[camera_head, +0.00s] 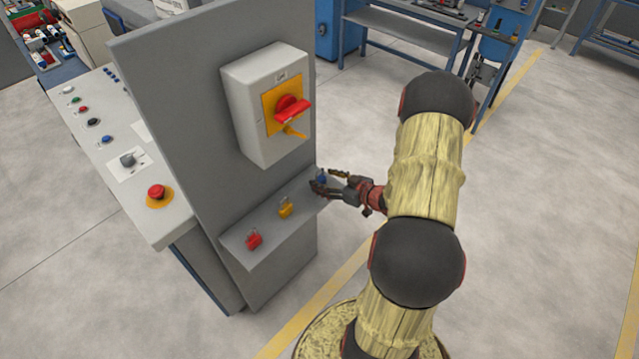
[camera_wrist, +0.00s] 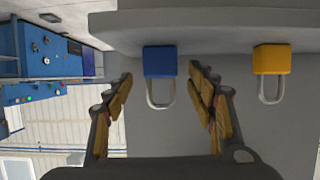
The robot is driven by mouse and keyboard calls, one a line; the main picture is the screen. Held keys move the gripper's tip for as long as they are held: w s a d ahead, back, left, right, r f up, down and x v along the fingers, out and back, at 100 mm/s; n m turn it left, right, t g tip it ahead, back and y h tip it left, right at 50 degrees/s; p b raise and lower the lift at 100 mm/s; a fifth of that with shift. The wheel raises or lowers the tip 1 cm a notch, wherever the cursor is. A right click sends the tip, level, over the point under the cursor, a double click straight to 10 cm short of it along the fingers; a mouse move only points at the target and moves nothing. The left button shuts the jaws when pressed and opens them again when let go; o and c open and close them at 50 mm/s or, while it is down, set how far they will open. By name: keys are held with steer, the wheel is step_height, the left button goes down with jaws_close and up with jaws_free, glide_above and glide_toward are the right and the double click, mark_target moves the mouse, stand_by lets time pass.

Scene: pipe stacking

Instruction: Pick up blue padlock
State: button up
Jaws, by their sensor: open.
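The blue padlock (camera_wrist: 160,62) hangs or stands at the grey shelf, seen in the wrist view between my two open fingers, with its shackle towards me. In the head view the blue padlock (camera_head: 321,179) is partly hidden by my gripper (camera_head: 325,183) at the right end of the shelf. My gripper also shows in the wrist view (camera_wrist: 160,85); its fingers lie one on each side of the padlock, with gaps. A yellow padlock (camera_head: 286,208) sits beside it, and it also shows in the wrist view (camera_wrist: 271,60).
The padlocks rest on a grey shelf (camera_head: 270,218) fixed to an upright grey panel (camera_head: 185,100). A red padlock (camera_head: 254,240) is at the shelf's near left. A switch box (camera_head: 250,110) with a red handle is above. Open floor lies right.

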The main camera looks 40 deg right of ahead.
mark_target(320, 178)
steer(key=shift+b+x, duration=0.35)
steer(key=shift+x, duration=1.1)
steer(key=shift+f, duration=0.1)
steer(key=shift+a, duration=0.1)
steer(key=shift+c, duration=1.3)
steer(key=c, duration=1.1)
